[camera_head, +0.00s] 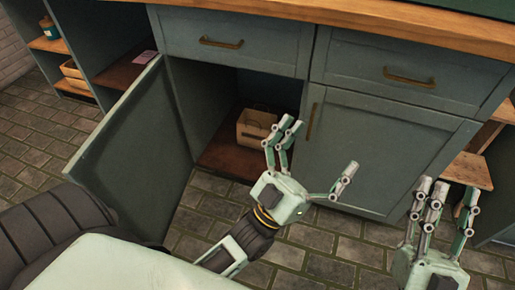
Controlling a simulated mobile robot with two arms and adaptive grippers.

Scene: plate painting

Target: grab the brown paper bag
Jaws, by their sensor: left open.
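The brown paper bag (253,128) stands inside the open lower cabinet, on its brown floor board, near the right side. Its right part is hidden behind the fingers of my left gripper. My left gripper (318,160) is open and empty, in front of the cabinet opening and nearer to me than the bag. I cannot tell any contact with the bag. My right gripper (437,205) is at the lower right, fingers pointing up, in front of the closed cabinet door, away from the bag. How far its fingers are spread is unclear.
The cabinet's left door (128,150) stands open toward me. The right door (385,150) is closed, with drawers (235,40) above. A wooden counter edge (330,12) runs along the top. Open shelves stand at left and right. The tiled floor (190,225) is clear.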

